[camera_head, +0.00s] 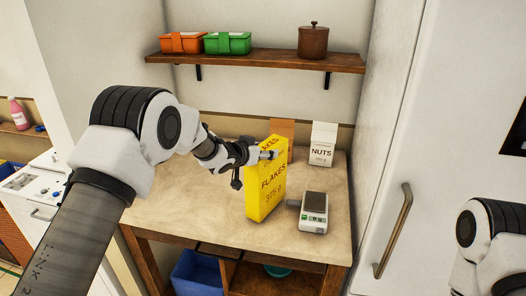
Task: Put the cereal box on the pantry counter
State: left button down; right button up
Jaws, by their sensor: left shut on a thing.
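The yellow cereal box (266,188), marked "FLAKES 375 g", stands upright at the pantry counter (186,204), near its front middle. My left gripper (266,156) is shut on the upper part of the box, reaching in from the left. I cannot tell whether the box's base touches the counter or hangs just above it. Part of my right arm shows at the lower right edge; its gripper is out of view.
A kitchen scale (313,212) sits right of the box. A white NUTS carton (322,145) and an orange-brown carton (283,130) stand behind. A wall shelf (265,61) holds two lidded containers and a brown jar (312,41). The counter's left part is clear.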

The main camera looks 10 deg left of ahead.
pick_arm(q)
jog(key=shift+w+f, duration=0.1)
jog(key=shift+f, duration=0.4)
jog(key=shift+c, duration=1.2)
grip_release()
jog(key=shift+f, duration=0.1)
